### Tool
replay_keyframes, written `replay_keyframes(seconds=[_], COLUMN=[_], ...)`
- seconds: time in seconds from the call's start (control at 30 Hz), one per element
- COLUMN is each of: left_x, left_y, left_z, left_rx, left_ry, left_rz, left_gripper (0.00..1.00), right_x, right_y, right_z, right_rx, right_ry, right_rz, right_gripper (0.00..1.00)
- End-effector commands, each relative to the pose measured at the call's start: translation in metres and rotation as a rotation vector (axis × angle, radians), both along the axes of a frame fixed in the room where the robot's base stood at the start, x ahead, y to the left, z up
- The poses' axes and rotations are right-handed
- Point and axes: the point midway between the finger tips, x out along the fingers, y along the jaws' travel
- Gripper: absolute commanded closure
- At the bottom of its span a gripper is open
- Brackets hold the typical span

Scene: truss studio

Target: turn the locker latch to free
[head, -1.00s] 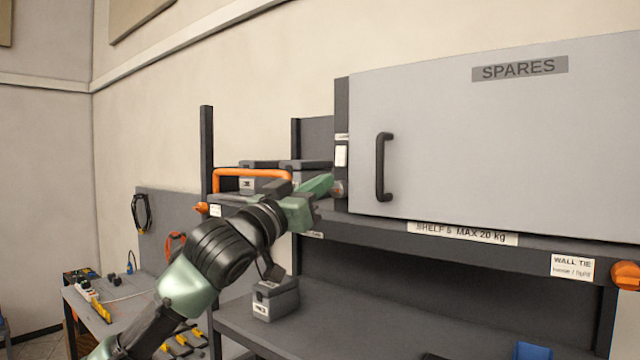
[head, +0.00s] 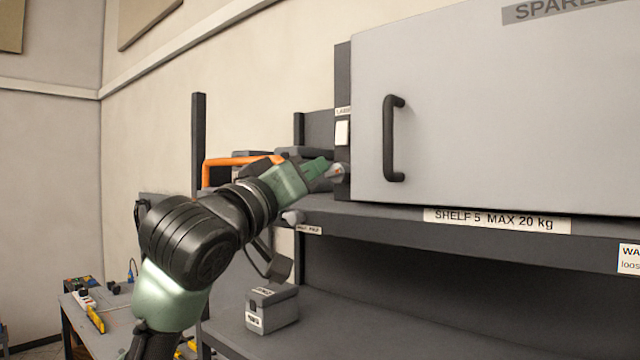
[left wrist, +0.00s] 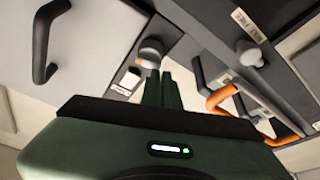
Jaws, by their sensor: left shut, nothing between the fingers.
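The grey locker (head: 480,110) with a dark handle (head: 390,138) fills the upper right of the head view. A small grey latch knob with an orange mark (head: 338,171) sits at the locker's dark left edge, under a white plate; it also shows in the left wrist view (left wrist: 151,53). My left gripper (head: 326,168) is shut and empty, its tips at the knob. In the left wrist view the closed green fingers (left wrist: 165,72) point toward the knob and partly overlap it. I cannot tell whether they touch it. My right gripper is out of view.
A shelf edge (head: 400,212) runs below the locker. A second grey knob (left wrist: 250,54) sits by a label on the shelf frame. An orange bar (head: 235,160) and dark boxes lie behind my arm. A small grey box (head: 271,308) stands on the lower shelf.

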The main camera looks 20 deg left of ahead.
Motion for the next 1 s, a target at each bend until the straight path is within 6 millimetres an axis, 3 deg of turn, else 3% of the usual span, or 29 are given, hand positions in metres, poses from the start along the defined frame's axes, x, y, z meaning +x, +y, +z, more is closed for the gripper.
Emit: replay_keyframes(seconds=[0.17,0.5,1.0], left_x=[-0.001,-0.001,-0.001], left_y=[-0.001,-0.002,-0.001], left_z=[-0.006,-0.011,-0.015], left_rx=[-0.161,-0.464,-0.460], left_ry=[0.067,0.177,0.177], left_rz=[-0.003,-0.004,0.001], left_gripper=[1.00,1.00,1.00], right_x=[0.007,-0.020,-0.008], right_y=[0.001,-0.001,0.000], right_z=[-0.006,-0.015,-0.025], right_rx=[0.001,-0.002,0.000], right_ry=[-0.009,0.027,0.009], right_rz=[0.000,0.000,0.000], right_gripper=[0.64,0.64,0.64])
